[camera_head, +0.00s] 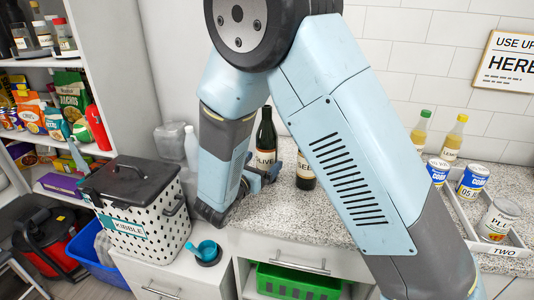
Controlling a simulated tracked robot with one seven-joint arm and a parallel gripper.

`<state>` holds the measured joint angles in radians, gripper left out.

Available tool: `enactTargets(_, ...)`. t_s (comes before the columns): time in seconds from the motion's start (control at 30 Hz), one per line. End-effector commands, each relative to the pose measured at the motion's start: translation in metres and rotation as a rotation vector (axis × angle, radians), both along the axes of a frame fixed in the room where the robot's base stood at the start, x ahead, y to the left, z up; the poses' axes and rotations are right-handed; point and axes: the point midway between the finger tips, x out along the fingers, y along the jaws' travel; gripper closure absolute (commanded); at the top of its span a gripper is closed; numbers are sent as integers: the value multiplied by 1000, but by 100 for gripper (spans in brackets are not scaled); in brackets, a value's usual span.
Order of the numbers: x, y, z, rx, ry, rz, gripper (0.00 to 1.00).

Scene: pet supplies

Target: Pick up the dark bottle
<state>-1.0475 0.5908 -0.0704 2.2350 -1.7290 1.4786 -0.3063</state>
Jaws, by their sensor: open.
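A tall dark green bottle (266,130) with a pale label reading "OLIVE" stands upright on the speckled counter, against the tiled wall. A second dark bottle (306,172) with a cream label stands to its right, and my arm hides its upper part. My gripper (264,177) is low over the counter at the foot of the olive bottle, partly hidden by my own wrist. It is open, with its fingers close to the bottle's lower part. I cannot tell whether they touch the bottle or are around it.
A spotted kibble bin (143,226) and a teal scoop in a dark cup (207,252) stand left of my wrist. The front counter is clear.

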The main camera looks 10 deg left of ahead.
Motion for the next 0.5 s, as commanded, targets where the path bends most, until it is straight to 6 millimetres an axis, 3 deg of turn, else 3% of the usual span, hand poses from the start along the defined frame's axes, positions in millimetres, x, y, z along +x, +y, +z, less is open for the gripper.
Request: enactTargets(0.5, 47, -21, 0, 0, 0, -2, 1)
